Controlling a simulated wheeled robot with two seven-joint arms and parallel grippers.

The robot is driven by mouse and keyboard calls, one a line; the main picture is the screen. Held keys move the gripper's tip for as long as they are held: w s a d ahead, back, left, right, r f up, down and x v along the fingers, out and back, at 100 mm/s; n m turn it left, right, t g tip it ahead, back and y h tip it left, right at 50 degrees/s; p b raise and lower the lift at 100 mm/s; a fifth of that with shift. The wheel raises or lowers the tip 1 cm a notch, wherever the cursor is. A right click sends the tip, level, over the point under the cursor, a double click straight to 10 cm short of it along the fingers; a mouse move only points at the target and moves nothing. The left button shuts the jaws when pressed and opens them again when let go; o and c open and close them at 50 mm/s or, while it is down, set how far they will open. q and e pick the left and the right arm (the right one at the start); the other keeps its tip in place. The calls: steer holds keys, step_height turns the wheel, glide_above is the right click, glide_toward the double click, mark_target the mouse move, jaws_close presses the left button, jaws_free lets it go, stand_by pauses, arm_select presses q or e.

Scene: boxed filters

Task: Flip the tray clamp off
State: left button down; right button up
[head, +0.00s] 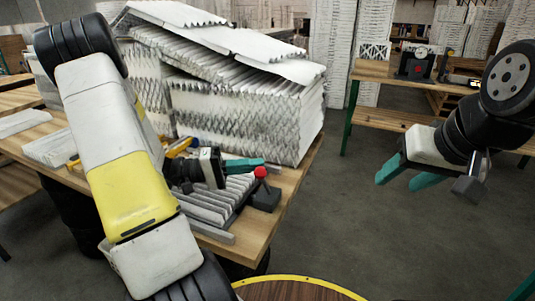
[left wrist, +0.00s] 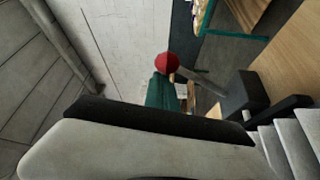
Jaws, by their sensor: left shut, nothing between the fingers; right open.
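The tray clamp (head: 264,192) is a dark block with a lever topped by a red ball knob (head: 260,172), at the right end of a tray of pleated filter (head: 215,203) on the wooden table. In the left wrist view the red knob (left wrist: 167,63) sits at the tip of a grey lever, with the dark clamp block (left wrist: 243,92) to its right. My left gripper (head: 262,163) is shut and empty, its teal fingertips beside the knob; whether they touch it I cannot tell. My right gripper (head: 408,179) is open and empty, over the floor to the right, away from the table.
A large stack of white pleated filters (head: 240,105) stands on the table (head: 285,190) just behind the clamp. Yellow-handled tools lie near my left wrist. Another bench (head: 385,75) with devices is at the back right. Floor between is clear.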

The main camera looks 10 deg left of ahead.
arm_select(q)
steer(key=shift+s+f, duration=0.25)
steer(key=shift+s, duration=0.25)
steer(key=shift+s+f, duration=0.1)
arm_select(e)
steer(key=shift+w, duration=0.1)
arm_select(q)
steer(key=shift+a, duration=0.1)
